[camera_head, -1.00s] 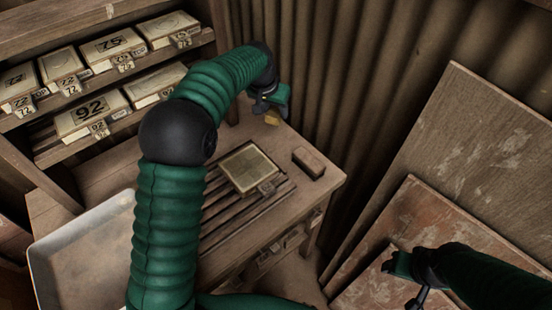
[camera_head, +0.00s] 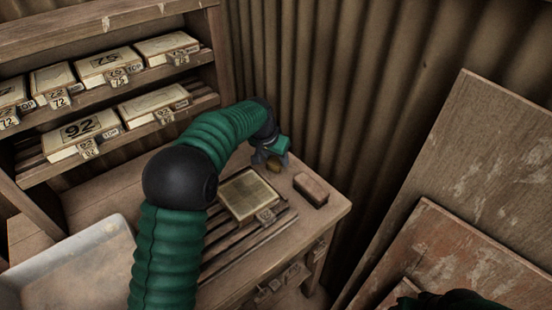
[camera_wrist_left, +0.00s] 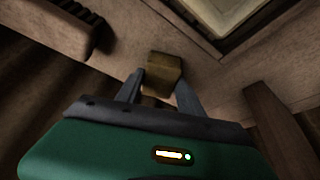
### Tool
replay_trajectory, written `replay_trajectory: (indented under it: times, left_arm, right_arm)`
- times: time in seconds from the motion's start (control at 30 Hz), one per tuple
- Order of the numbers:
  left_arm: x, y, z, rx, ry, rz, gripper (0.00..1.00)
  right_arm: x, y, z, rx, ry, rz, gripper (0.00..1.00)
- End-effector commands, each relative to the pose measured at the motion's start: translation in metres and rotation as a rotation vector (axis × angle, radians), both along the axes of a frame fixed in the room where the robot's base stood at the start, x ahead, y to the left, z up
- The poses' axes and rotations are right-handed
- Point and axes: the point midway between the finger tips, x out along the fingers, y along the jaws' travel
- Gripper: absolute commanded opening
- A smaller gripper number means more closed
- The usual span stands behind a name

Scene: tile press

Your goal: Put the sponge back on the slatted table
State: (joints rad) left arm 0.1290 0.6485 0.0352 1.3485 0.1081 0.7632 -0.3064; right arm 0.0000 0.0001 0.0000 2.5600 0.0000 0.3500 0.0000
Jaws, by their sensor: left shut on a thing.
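My left gripper (camera_head: 273,160) is shut on a small yellow-brown sponge (camera_head: 274,166) at the back of the slatted table (camera_head: 325,211). In the left wrist view the sponge (camera_wrist_left: 163,70) sits between the two finger tips (camera_wrist_left: 160,88), with the table's wood (camera_wrist_left: 215,65) beyond it. I cannot tell whether the sponge touches the table. My right arm shows only as a dark green part at the bottom right edge of the head view; its fingers cannot be made out.
A framed tile (camera_head: 248,196) lies on the slats. A brown block, likely a brush (camera_head: 311,189), lies right of it and also shows in the left wrist view (camera_wrist_left: 62,22). Shelves of numbered tiles (camera_head: 90,134) stand left, a pale tray (camera_head: 75,262) at front left, boards (camera_head: 465,180) at right.

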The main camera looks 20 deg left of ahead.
Motion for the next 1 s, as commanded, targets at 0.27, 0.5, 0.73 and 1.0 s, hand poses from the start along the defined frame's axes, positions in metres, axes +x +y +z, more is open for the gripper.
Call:
replay_trajectory:
  times: [0.27, 0.5, 0.73, 1.0]
  left_arm:
    - [0.000, 0.000, -0.001, 0.000, 0.000, 0.000, 0.65]
    - [0.000, 0.000, -0.001, 0.000, 0.000, 0.000, 0.66]
    - [-0.007, 0.002, 0.022, 0.001, -0.004, 0.001, 0.66]
    - [-0.034, 0.005, 0.086, 0.001, -0.003, 0.000, 0.66]
  right_arm:
    - [0.000, 0.000, 0.000, 0.000, 0.000, 0.000, 0.58]
    - [0.000, 0.000, 0.000, 0.000, 0.000, 0.000, 0.58]
    - [0.000, 0.000, 0.006, 0.000, 0.000, 0.000, 0.58]
    - [0.000, 0.000, 0.018, 0.000, 0.000, 0.000, 0.58]
